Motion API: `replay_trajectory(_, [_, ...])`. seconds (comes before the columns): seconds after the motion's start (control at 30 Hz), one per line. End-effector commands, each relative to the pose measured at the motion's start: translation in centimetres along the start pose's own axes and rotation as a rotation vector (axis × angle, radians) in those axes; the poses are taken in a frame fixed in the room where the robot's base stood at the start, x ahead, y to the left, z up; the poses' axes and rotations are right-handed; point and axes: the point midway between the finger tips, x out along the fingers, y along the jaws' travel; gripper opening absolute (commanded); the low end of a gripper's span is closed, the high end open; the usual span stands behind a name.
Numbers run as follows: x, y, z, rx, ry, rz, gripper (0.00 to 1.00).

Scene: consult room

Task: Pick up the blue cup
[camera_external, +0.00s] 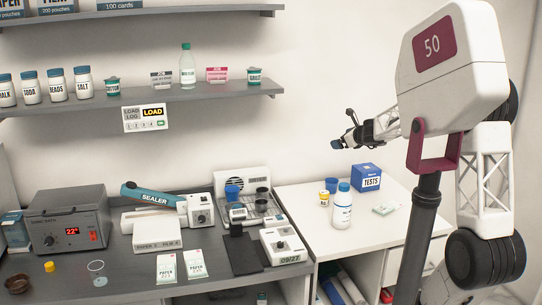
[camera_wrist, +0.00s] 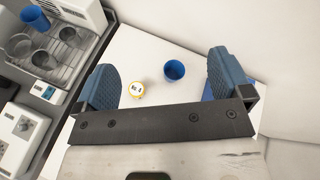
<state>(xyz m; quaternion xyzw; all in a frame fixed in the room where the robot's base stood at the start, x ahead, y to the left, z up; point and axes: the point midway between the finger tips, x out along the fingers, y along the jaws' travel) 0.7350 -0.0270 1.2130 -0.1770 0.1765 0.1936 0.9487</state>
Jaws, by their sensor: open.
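A small blue cup (camera_wrist: 175,70) stands on the white table, ahead of my gripper (camera_wrist: 162,78) and between its two spread fingers in the wrist view. My gripper (camera_external: 339,144) is open and empty, above the white table and apart from both cups.
A small yellow-and-white jar (camera_wrist: 137,90) stands close to the table cup. The wall shelf (camera_external: 215,96) is left of my arm.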

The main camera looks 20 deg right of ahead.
Motion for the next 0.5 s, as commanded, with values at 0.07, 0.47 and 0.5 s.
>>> replay_trajectory(0.07, [0.8,-0.9,-0.4,0.067,0.000,-0.025,0.97])
replay_trajectory(0.47, [3.5,-4.2,-2.5,0.334,-0.003,-0.118,0.97])
replay_trajectory(0.5, [3.7,-4.4,-2.6,0.358,-0.004,-0.126,0.97])
